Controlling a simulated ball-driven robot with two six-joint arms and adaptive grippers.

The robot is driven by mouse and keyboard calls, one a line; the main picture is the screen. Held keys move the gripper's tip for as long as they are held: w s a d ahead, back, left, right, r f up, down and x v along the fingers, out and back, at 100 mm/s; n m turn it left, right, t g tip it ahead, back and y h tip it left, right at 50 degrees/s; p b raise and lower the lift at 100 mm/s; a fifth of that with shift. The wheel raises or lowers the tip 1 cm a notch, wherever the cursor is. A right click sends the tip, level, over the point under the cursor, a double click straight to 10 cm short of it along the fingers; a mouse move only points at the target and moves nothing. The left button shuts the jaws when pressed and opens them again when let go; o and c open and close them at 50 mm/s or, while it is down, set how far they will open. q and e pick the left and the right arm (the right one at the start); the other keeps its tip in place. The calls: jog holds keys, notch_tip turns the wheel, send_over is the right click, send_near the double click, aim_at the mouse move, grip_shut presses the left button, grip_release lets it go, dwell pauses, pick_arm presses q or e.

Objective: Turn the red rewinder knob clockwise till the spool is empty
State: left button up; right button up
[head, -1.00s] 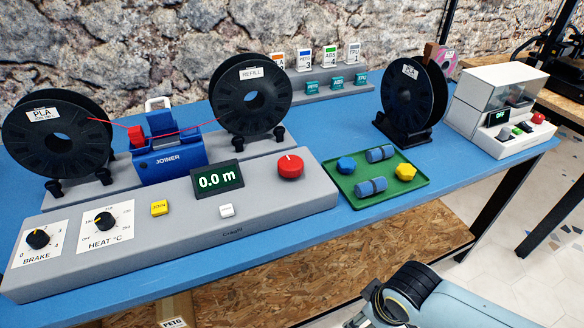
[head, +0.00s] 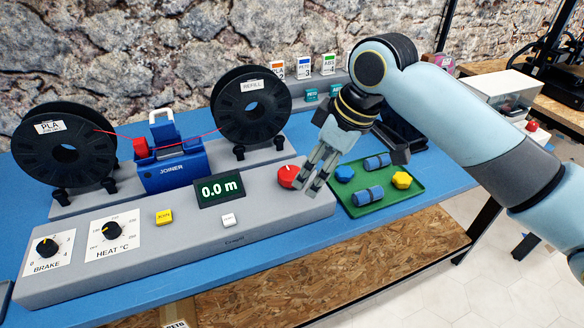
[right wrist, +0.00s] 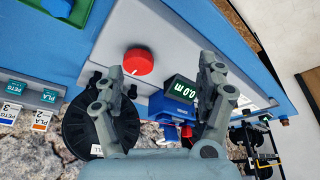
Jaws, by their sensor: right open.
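The red rewinder knob (head: 289,176) stands on the grey rewinder console (head: 120,275), right of the display, which reads 0.0 m. In the right wrist view the knob (right wrist: 138,61) shows a white pointer line and lies beyond the fingers, off to the left. My right gripper (head: 309,186) is open and empty, beside the knob in the head view, partly covering its right edge. The PLA spool (head: 65,147) and the REFILL spool (head: 252,105) stand behind the console, with a red filament strand running from the PLA spool through the blue joiner (head: 172,165). My left gripper is not in view.
A green tray (head: 372,205) with blue and yellow pieces lies right of the console. Spool labels (head: 303,66) stand on a grey rack behind. My right arm hides much of the table's right side, including most of a black spool stand. A white machine (head: 500,95) stands at the right.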

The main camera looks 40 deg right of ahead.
send_near(291, 172)
jog(key=shift+n+y, duration=0.4)
jog(key=x, duration=0.6)
jog(key=b+x, duration=0.1)
jog(key=x, duration=0.2)
jog(key=shift+d+f, duration=0.15)
jog(key=shift+d, duration=0.15)
